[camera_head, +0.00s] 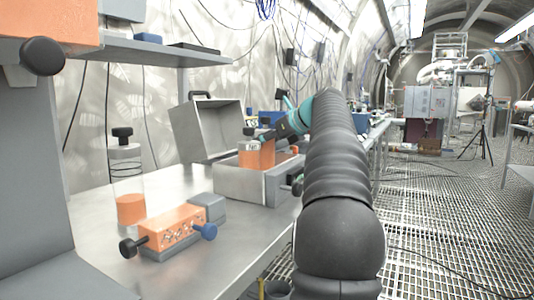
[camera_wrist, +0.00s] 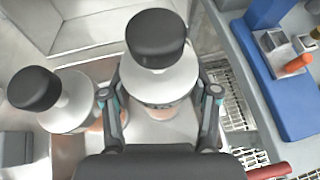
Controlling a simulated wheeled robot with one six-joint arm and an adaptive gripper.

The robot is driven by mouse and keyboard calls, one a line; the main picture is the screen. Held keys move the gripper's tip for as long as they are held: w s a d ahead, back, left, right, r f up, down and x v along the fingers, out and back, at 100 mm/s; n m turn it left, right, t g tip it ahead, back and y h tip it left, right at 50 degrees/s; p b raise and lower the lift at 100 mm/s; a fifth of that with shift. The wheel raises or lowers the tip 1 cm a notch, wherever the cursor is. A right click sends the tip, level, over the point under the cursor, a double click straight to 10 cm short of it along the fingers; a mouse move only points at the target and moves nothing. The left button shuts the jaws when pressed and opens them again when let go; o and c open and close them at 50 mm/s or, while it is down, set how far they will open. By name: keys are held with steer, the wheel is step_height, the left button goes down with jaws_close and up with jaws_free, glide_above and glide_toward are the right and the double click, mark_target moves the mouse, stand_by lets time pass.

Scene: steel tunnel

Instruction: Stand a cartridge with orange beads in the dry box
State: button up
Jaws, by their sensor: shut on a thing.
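The dry box (camera_head: 238,184) is a grey metal case on the bench, with its lid (camera_head: 190,131) swung open at the back left. My gripper (camera_head: 264,137) is over the box, reaching in from the right. In the wrist view my gripper (camera_wrist: 159,94) is shut on a clear cartridge (camera_wrist: 160,82) with a black cap; some orange shows low in it. A second black-capped cartridge (camera_wrist: 68,108) stands close on its left. In the head view orange contents (camera_head: 257,154) show above the box's front wall. Whether the held cartridge touches the box floor is hidden.
Another clear cartridge (camera_head: 129,190) with orange beads and a black cap stands on the bench (camera_head: 90,215) at the left. An orange block with knobs (camera_head: 172,228) lies in front of it. A blue rack (camera_wrist: 262,75) with small parts is at the right in the wrist view.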

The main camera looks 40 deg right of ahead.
steer(key=shift+f, duration=0.9)
steer(key=shift+f, duration=0.15)
steer(key=o, duration=1.2)
steer(key=shift+d, duration=0.1)
steer(key=shift+c, duration=0.2)
steer(key=shift+s+r, duration=0.2)
steer(key=shift+r, duration=0.05)
steer(key=p+v, duration=0.2)
steer(key=v, duration=0.9)
steer(key=shift+s+r, duration=0.1)
steer(key=shift+s, duration=0.15)
